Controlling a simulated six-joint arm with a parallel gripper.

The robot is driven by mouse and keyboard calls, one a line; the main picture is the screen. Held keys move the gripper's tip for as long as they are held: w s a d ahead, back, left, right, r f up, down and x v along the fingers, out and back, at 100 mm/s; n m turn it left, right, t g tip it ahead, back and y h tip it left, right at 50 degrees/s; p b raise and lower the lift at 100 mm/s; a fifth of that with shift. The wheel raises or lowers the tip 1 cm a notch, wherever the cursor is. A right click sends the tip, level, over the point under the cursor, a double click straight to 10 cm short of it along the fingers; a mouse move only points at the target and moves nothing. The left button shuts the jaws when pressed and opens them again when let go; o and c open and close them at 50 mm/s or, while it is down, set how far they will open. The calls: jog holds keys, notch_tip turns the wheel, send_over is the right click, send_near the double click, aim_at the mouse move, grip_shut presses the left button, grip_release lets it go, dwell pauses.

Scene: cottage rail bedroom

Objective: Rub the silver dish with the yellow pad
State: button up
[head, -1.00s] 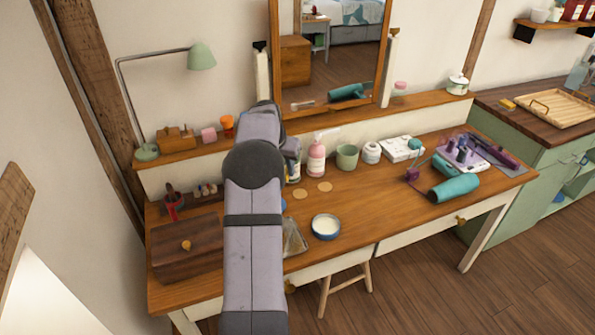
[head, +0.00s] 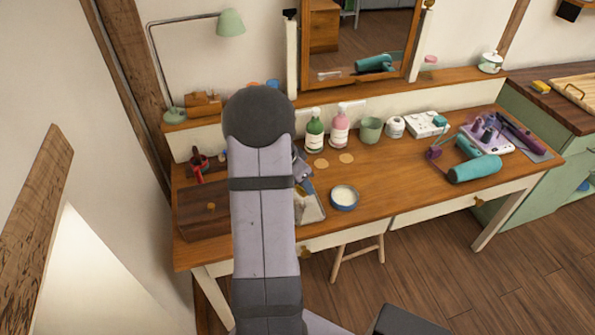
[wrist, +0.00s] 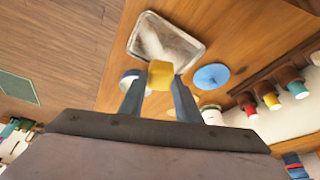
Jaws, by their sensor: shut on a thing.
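The silver dish (wrist: 167,42) is a shallow rectangular tray with a dull, smeary inside, lying on the wooden table. In the head view the dish (head: 311,209) shows beside my arm, its left part hidden. My gripper (wrist: 160,88) is shut on the yellow pad (wrist: 161,74), a small block between the fingertips. In the wrist view the pad overlaps the dish's near rim; I cannot tell whether they touch. In the head view my gripper (head: 303,178) is partly hidden behind my arm, just behind the dish, and the pad is not clearly visible.
A blue tin with white contents (head: 344,198) stands right of the dish. A dark wooden box (head: 204,212) is to the left. Green (head: 314,132) and pink (head: 340,130) bottles stand behind. A blue disc (wrist: 211,76) lies near the dish. The table's middle is fairly clear.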

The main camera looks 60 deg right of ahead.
jog(key=m, duration=0.2)
jog(key=m+g, duration=0.1)
jog(key=m, duration=0.1)
jog(key=shift+s+d+y, duration=0.1)
jog(key=shift+d+y, duration=0.1)
jog(key=shift+y, duration=0.2)
